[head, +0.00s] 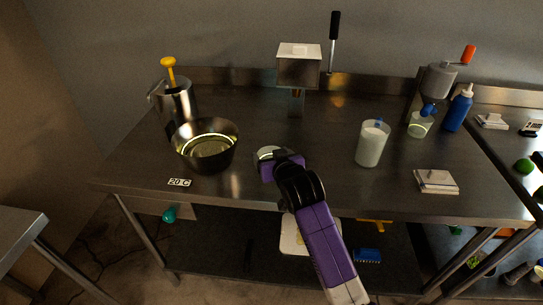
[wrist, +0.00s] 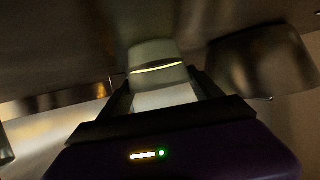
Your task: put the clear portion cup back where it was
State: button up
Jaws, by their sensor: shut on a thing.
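A clear portion cup (wrist: 152,52) is between the fingers of my gripper (wrist: 160,82) in the wrist view. It looks pale and translucent, with a bright yellowish line across it. In the head view the cup (head: 268,151) shows only as a pale rim beyond my gripper (head: 272,159), which hides most of it. My gripper is shut on the cup over the front middle of the steel table (head: 260,190), right of the steel bowl. Whether the cup touches the table top cannot be told.
A steel bowl (head: 207,155) and a pitcher with a yellow knob (head: 177,98) stand left. A tall white-filled container (head: 372,145), a small cup with a blue item (head: 419,127) and a blue bottle (head: 459,110) stand right. The middle back is mostly clear before the box-topped stand (head: 299,68).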

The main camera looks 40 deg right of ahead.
jog(key=shift+f, duration=0.15)
jog(key=o, duration=1.5)
jog(key=shift+c, duration=0.2)
jog(key=shift+s+r, duration=0.1)
jog(key=shift+r, duration=0.1)
jog(key=v, duration=1.1)
jog(key=shift+s+a, duration=0.2)
jog(key=shift+s, duration=0.15)
